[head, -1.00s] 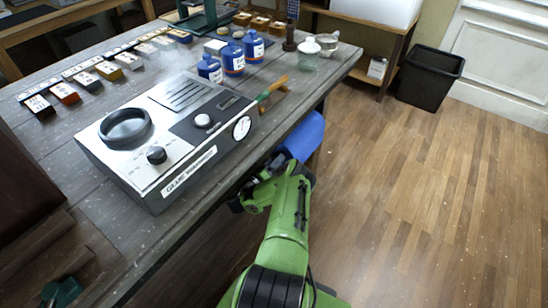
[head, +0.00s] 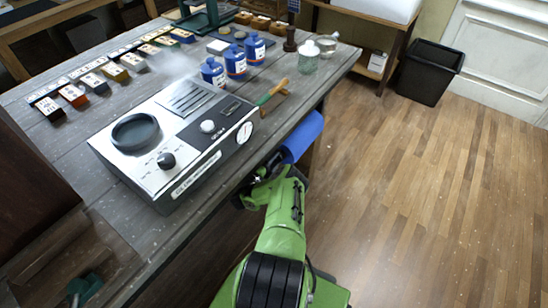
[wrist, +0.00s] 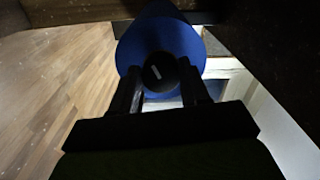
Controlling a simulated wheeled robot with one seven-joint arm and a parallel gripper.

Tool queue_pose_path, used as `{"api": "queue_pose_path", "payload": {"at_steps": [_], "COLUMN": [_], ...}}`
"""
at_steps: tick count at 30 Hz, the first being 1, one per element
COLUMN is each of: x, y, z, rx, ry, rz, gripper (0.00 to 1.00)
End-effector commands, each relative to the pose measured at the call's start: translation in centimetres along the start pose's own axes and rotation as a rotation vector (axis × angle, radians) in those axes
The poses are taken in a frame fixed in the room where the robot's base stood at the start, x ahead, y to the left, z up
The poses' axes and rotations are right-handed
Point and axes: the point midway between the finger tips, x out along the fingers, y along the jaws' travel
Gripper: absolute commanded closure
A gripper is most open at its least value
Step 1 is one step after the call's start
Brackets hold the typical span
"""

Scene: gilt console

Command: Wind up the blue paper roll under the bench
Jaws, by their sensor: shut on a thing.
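The blue paper roll (head: 304,137) shows in the head view under the bench's right edge, partly hidden by the bench top. In the wrist view the roll (wrist: 158,30) is seen end-on. A round black knob (wrist: 160,68) with a short, slanted white mark sits at the middle of its end. My gripper (wrist: 159,76) is shut on this knob, one dark finger on each side. In the head view my gripper (head: 272,167) is at the roll's near end, partly hidden. No loose paper hanging from the roll can be made out.
The grey wooden bench (head: 85,140) carries a metal device (head: 180,140) with knobs and a gauge, several blue bottles (head: 235,60), a glass jar (head: 308,57) and rows of small blocks. A black bin (head: 430,74) stands at the far wall. The wooden floor (head: 430,210) right of the bench is clear.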

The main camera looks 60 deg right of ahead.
Motion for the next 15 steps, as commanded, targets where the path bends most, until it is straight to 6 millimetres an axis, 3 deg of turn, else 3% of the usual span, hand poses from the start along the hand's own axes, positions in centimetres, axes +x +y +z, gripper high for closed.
{"api": "queue_pose_path", "payload": {"at_steps": [15], "x": [-0.14], "y": [0.25], "z": [-0.06], "rx": [-0.451], "ry": [-0.003], "rz": [0.003], "gripper": [0.85]}}
